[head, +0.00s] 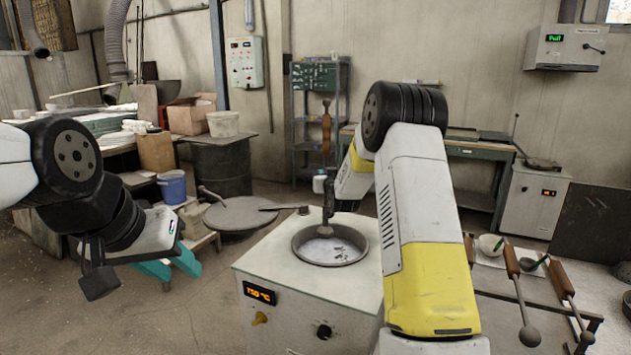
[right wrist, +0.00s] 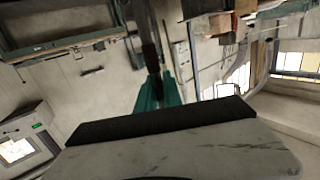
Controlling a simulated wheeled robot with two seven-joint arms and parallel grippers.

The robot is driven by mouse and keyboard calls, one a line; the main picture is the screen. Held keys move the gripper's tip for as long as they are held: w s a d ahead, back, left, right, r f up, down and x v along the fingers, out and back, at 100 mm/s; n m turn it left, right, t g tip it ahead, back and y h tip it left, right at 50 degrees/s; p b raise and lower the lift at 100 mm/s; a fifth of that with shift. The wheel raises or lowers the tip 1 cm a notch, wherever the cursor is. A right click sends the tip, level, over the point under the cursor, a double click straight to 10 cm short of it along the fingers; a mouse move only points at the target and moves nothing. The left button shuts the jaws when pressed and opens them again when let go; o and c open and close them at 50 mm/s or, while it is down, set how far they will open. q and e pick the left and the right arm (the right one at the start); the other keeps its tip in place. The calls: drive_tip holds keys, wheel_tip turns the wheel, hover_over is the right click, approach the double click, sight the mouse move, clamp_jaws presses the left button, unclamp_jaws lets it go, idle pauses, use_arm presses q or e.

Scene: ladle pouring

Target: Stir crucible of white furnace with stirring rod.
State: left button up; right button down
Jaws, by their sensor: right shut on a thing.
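The white furnace (head: 300,305) stands in front of me in the head view, its display reading about 750 °C. Its round crucible (head: 301,241) is open at the top and holds a grey-white melt with dark patches. My right arm reaches over it and hides most of the hand. In the right wrist view my right gripper (right wrist: 152,92) has teal fingers shut on the dark stirring rod (right wrist: 149,57). A dark grey piece reaches down to the crucible; whether it dips into the melt is unclear. My left gripper (head: 180,277) is open and empty at the left.
Wooden-handled tools (head: 512,262) rest on a rack at the right. A round lid or plate (head: 245,214) lies behind the furnace at the left. A blue bucket (head: 172,187) and a dark drum (head: 222,165) stand further left. The floor at front left is clear.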

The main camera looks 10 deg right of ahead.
sight(326, 161)
drive_tip(key=shift+r, duration=2.5)
